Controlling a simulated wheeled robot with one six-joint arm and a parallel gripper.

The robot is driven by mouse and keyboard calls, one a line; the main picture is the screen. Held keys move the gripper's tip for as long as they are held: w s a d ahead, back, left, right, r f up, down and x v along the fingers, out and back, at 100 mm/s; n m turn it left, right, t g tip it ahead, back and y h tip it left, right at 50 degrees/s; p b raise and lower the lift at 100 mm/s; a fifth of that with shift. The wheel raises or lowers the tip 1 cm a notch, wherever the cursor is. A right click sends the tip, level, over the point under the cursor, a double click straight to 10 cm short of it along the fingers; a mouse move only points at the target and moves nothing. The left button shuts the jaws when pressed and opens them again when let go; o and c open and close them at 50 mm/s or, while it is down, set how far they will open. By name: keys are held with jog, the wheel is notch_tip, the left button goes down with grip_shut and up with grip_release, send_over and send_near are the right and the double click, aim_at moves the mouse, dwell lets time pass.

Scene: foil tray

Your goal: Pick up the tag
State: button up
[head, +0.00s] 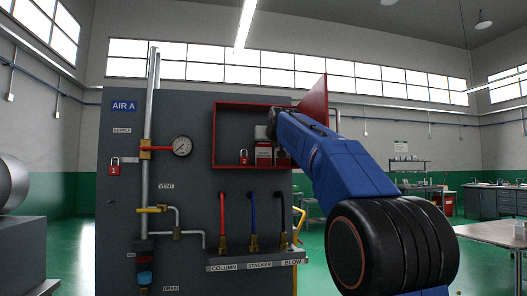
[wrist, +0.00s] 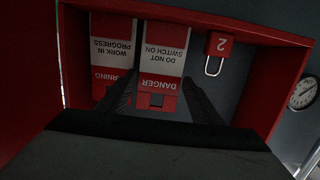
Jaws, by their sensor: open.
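Two tags hang side by side in a red open-fronted box (head: 215,135) on the grey panel. In the wrist view, which is upside down, the red and white DANGER / DO NOT SWITCH ON tag (wrist: 165,50) is in the middle. The WARNING / WORK IN PROGRESS tag (wrist: 111,48) is left of it. My gripper (wrist: 162,80) is open, with its dark fingers on either side of the danger tag's lower-pictured part. I cannot tell whether they touch it. In the head view my arm partly covers the box, and the danger tag (head: 263,152) shows beside it.
A red padlock marked 2 (wrist: 219,45) hangs beside the danger tag. The box's red door (head: 314,102) stands open close to my arm. Below are red, blue and black hoses (head: 252,215). A gauge (head: 181,146) and pipes are at the left.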

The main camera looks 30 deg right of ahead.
aim_at(264, 144)
jog(key=x, duration=0.2)
jog(key=shift+w+d+r, duration=0.1)
jog(key=shift+w+d, duration=0.05)
jog(key=shift+w, duration=0.15)
jog(key=shift+w+d+f, duration=0.1)
jog(key=shift+w+f, duration=0.15)
jog(key=shift+w, duration=0.2)
jog(key=shift+s+r, duration=0.1)
jog(key=shift+r, duration=0.05)
jog(key=c, duration=0.7)
jog(key=shift+r, duration=0.1)
